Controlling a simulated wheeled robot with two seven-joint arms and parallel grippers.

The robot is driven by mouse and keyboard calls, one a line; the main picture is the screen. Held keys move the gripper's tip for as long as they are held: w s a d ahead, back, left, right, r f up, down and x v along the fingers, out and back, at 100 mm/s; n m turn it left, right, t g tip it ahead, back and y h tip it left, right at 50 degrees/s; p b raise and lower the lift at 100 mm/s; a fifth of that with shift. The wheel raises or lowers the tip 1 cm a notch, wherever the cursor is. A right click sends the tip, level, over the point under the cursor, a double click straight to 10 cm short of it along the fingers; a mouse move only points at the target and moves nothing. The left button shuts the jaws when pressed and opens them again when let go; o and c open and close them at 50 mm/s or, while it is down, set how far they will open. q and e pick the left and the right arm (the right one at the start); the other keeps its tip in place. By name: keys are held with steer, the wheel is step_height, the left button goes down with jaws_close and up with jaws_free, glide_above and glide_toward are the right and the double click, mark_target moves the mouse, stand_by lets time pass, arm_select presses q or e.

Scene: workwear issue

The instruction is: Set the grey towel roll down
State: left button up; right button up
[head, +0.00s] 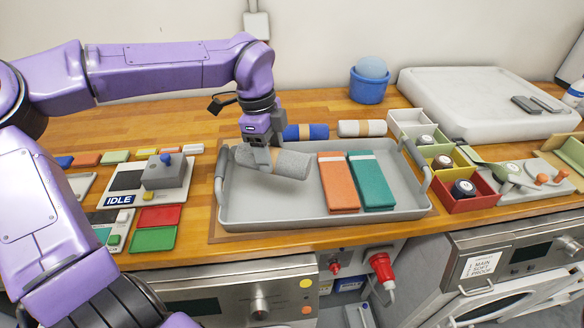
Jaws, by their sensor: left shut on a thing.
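The grey towel roll (290,164) is in the left part of the grey tray (325,219), lying roughly crosswise and slightly tilted. My left gripper (259,160) comes down from above and is shut on the roll near its left end. I cannot tell whether the roll touches the tray floor. In the tray, to the right of the roll, lie a folded orange cloth (338,185) and a folded teal cloth (371,184). My right gripper is not in view.
Behind the tray lie a blue roll (306,132) and a whitish roll (362,128). A blue pot (368,87) stands further back. Small bins (472,202) stand right of the tray; a grey control box (166,174) stands left. The tray has raised handles (415,160).

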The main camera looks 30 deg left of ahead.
arm_select(q)
steer(key=w+a+f+p, duration=0.1)
steer(key=w+a+f, duration=0.1)
steer(key=w+a+f+p, duration=0.1)
steer(key=w+f, duration=0.2)
steer(key=w+a+f+p, duration=0.2)
steer(key=w, duration=0.1)
steer(key=shift+w+a+f, duration=0.1)
steer(key=shift+a+f, duration=0.15)
steer(key=shift+a, duration=0.05)
steer(key=shift+w+a+f, duration=0.1)
steer(key=shift+w+f, duration=0.1)
steer(key=shift+f, duration=0.1)
step_height(320, 180, down, 3)
steer(key=shift+w+r+p, duration=0.1)
steer(key=shift+r+p, duration=0.05)
steer(key=shift+p, duration=0.4)
steer(key=shift+a+f, duration=0.1)
steer(key=shift+f, duration=0.35)
